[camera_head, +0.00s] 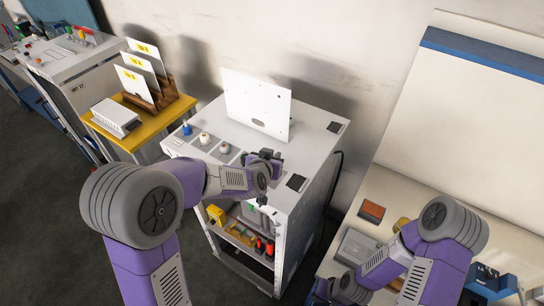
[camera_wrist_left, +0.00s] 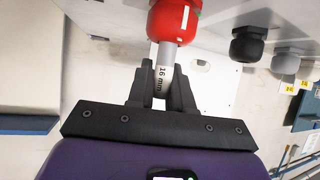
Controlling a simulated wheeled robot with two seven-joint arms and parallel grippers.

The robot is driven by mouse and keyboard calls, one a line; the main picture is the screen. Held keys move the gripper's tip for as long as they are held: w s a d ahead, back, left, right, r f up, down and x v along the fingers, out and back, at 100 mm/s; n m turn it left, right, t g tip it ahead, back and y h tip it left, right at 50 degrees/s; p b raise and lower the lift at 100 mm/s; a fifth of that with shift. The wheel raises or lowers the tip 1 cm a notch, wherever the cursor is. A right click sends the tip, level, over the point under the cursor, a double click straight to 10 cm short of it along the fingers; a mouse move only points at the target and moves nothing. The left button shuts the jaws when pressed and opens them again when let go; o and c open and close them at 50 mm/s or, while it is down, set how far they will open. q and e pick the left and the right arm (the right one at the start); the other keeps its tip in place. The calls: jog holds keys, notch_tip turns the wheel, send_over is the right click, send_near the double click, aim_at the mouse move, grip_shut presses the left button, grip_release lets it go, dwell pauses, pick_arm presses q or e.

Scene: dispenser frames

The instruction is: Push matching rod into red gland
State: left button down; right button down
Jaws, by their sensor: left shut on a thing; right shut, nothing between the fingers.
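The red gland (camera_wrist_left: 175,20) shows at the top of the left wrist view, with a small green mark and a white label. A grey rod (camera_wrist_left: 163,72) marked "16 mm" stands in line with it, its far end at the gland's mouth. I cannot tell how deep the rod sits. My left gripper (camera_wrist_left: 158,88) is shut on the rod. In the head view my left gripper (camera_head: 268,160) is at the white cabinet's (camera_head: 300,140) top and hides the red gland. My right gripper (camera_head: 322,290) is partly in view at the bottom edge, shut and empty.
A black gland (camera_wrist_left: 245,48) and a grey one (camera_wrist_left: 285,62) sit beside the red one. A blue gland (camera_head: 186,129) and a white one (camera_head: 205,138) are further left. A white upright panel (camera_head: 258,104) stands behind. A yellow table (camera_head: 150,125) is at left.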

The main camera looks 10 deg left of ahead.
pick_arm(q)
jog(key=shift+f+b, duration=0.85)
jog(key=shift+f, duration=0.15)
jog(key=c, duration=0.9)
grip_release()
jog(key=shift+c, duration=0.2)
jog(key=p+v, duration=0.1)
jog(key=v, duration=0.6)
jog(key=shift+r, duration=0.2)
jog(key=shift+s+a, duration=0.1)
jog(key=shift+s, duration=0.15)
